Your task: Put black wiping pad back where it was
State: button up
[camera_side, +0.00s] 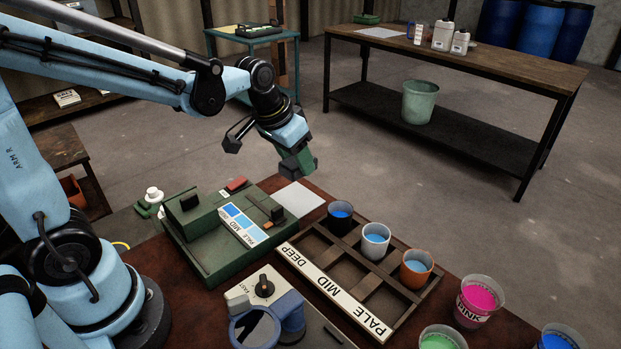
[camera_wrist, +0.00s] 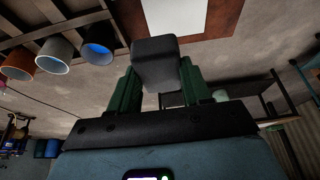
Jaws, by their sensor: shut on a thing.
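My gripper (camera_side: 297,160) is in the air above the back of the work table, near the white sheet (camera_side: 298,199). In the wrist view its two green fingers are shut on the black wiping pad (camera_wrist: 155,60), a dark block held between them. The pad is clear of the table and touches nothing but the fingers. In the side view the pad is hard to tell from the dark gripper. The white sheet also shows beyond the pad in the wrist view (camera_wrist: 175,15). I cannot tell which spot the pad came from.
Left of the sheet is a green station (camera_side: 200,255) with dark blocks, a red piece (camera_side: 236,184) and a blue shade card (camera_side: 243,224). A wooden rack (camera_side: 345,318) holds dark, white and orange cups (camera_side: 416,268). Pink (camera_side: 478,300), green and blue cups and a dial unit stand nearer.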

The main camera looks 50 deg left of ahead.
jog(key=shift+s+a+r, duration=0.1)
jog(key=shift+s+a, duration=0.05)
jog(key=shift+a, duration=0.1)
jog(key=a+f, duration=0.2)
jog(key=a, duration=0.1)
jog(key=w+a+f, duration=0.1)
jog(key=a+f, duration=0.1)
jog(key=a, duration=0.2)
jog(key=w+a+f, duration=0.1)
jog(key=a+f, duration=0.1)
jog(key=a, duration=0.2)
jog(key=shift+w+f, duration=0.25)
jog(key=shift+f, duration=2.15)
jog(key=shift+f, duration=0.15)
jog(key=o, duration=1)
